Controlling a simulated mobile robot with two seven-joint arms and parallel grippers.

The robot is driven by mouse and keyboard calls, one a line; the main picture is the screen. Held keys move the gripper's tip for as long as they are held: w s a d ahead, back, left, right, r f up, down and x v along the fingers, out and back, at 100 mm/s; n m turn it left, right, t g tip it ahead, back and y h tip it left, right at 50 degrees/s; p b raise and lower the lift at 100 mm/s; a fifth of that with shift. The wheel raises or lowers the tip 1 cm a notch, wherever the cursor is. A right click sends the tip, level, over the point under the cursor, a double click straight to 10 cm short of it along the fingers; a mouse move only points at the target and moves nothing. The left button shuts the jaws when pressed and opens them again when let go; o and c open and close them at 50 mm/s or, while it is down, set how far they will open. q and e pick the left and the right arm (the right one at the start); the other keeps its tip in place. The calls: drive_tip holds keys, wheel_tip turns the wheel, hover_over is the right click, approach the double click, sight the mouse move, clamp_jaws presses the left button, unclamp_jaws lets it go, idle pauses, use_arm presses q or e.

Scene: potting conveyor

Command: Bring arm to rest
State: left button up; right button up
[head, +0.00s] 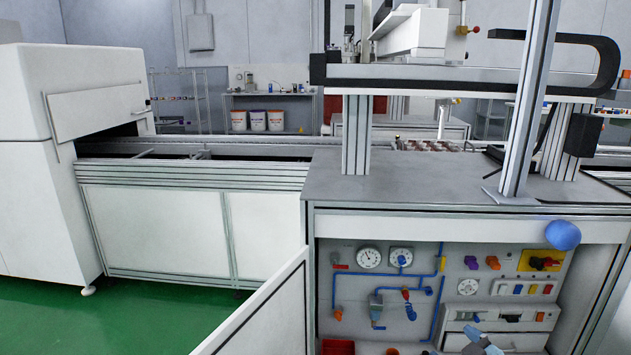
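No clear arm shows in the head view. A small grey and light-blue part (480,343) pokes up at the bottom edge, right of the middle, in front of the open cabinet. It may be the tip of my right arm, but it is cut off and too small to tell whether any fingers are open or shut. My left gripper is not in view.
A grey workbench (430,190) stands at the right, with gauges and valves in the open cabinet below. Its white door (265,318) swings out toward me. A blue rounded thing (562,235) is at its front edge. A conveyor (200,147) runs left; green floor (150,320) is clear.

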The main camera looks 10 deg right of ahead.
drive_tip(key=s+a+r+m+y, duration=0.1)
drive_tip(key=s+a+r+y, duration=0.2)
drive_tip(key=s+a, duration=0.65)
drive_tip(key=s+a+r+y, duration=0.25)
drive_tip(key=s+a, duration=0.35)
drive_tip(key=a, duration=0.6)
drive_tip(key=s+a+r+m+t+p, duration=0.25)
drive_tip(key=s+r+p, duration=0.3)
drive_tip(key=r, duration=0.65)
use_arm(q)
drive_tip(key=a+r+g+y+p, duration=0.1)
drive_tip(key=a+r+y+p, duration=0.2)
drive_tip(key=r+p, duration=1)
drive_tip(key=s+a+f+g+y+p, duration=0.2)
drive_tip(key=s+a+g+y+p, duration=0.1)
drive_tip(key=p, duration=1.9)
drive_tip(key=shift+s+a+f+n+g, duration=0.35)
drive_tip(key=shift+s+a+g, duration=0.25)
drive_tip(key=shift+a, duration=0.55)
use_arm(e)
drive_tip(key=s+d+r+g+h, duration=0.4)
drive_tip(key=d+g+h, duration=0.1)
drive_tip(key=d+g, duration=0.2)
drive_tip(key=shift+r, duration=0.3)
